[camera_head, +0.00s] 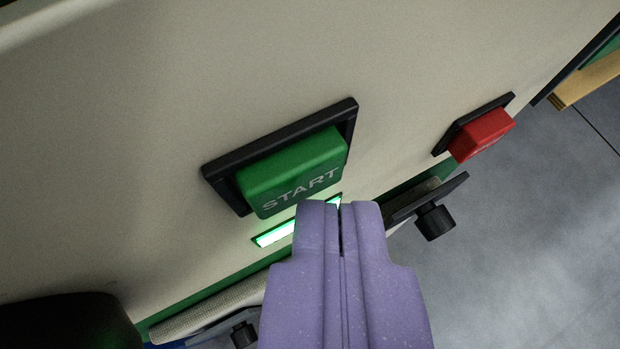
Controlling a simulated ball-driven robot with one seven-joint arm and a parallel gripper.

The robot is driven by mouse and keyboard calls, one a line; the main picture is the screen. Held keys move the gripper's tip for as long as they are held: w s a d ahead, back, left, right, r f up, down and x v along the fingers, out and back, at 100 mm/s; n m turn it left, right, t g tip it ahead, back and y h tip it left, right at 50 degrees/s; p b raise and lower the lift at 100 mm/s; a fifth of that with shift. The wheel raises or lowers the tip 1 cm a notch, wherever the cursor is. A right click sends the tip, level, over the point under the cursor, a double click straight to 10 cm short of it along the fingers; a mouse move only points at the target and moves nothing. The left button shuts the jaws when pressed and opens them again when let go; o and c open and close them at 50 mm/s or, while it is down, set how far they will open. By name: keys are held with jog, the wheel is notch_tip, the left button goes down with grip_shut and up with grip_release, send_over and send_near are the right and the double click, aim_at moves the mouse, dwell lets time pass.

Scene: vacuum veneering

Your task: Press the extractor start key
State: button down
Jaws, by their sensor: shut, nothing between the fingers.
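The green start key (295,172), lettered START, stands out from a black frame on the pale machine panel, at the middle of the view. My gripper (339,204) is purple and comes up from the bottom of the view. Its two fingers are closed together with nothing between them. The fingertips show just below the key's lower right edge in the picture. I cannot tell whether they touch the key or are apart from it. A lit green strip (275,236) below the key is partly hidden behind the fingers.
A red key (482,135) in its own black frame is to the right on the same panel (150,90). A black knob (434,221) on a bracket juts out below it. Another dark knob (243,335) is at the bottom. Grey floor (530,250) lies open at the right.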

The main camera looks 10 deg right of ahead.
jog(key=shift+s+d, duration=0.25)
jog(key=shift+s, duration=0.65)
jog(key=s, duration=0.1)
jog(key=s+d+b, duration=0.1)
jog(key=s, duration=0.2)
jog(key=shift+s+d+b, duration=0.3)
jog(key=shift+s+d, duration=0.05)
jog(key=shift+d, duration=0.05)
dwell(0.4)
